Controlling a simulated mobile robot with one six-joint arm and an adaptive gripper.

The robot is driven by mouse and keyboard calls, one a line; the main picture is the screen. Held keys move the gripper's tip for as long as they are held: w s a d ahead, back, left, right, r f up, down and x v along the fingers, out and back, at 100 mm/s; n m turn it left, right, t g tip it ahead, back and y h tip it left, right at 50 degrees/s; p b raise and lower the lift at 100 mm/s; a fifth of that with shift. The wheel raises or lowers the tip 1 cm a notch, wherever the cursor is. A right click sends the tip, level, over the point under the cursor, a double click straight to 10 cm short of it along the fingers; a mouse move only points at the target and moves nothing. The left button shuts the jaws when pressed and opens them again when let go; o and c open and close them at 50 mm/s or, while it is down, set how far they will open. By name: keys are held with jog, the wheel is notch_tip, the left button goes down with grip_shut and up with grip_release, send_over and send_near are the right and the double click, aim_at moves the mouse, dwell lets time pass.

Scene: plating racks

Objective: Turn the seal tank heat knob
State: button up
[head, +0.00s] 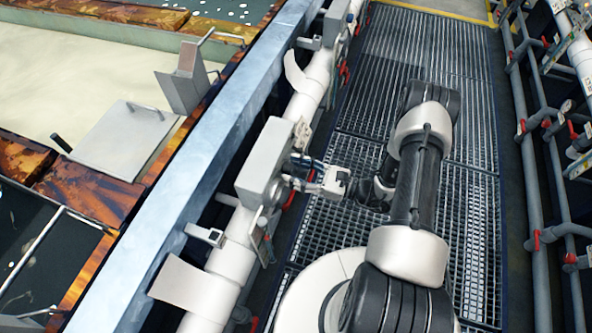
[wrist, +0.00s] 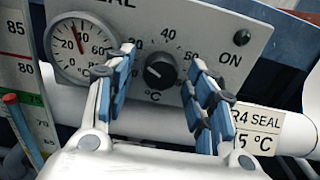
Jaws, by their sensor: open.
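The heat knob (wrist: 160,71) is a round black dial with a light pointer mark, on a grey control panel (wrist: 209,25) in the wrist view. Numbers and a °C mark ring it. My gripper (wrist: 162,75) is open, with its blue-padded fingers on either side of the knob in the picture. I cannot tell whether any finger touches the panel. In the head view my gripper (head: 314,184) is beside the grey control box (head: 265,160) on the white pipe. The knob itself is not clear in that view.
A round gauge (wrist: 82,48) with a red needle is left of the knob. A label (wrist: 258,131) reading "R4 SEAL" is on the pipe below. A tank (head: 90,60) lies left of the rail, and a grated walkway (head: 425,50) runs to the right.

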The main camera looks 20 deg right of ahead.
jog(key=shift+c, duration=0.5)
jog(key=c, duration=1)
jog(key=shift+o, duration=0.2)
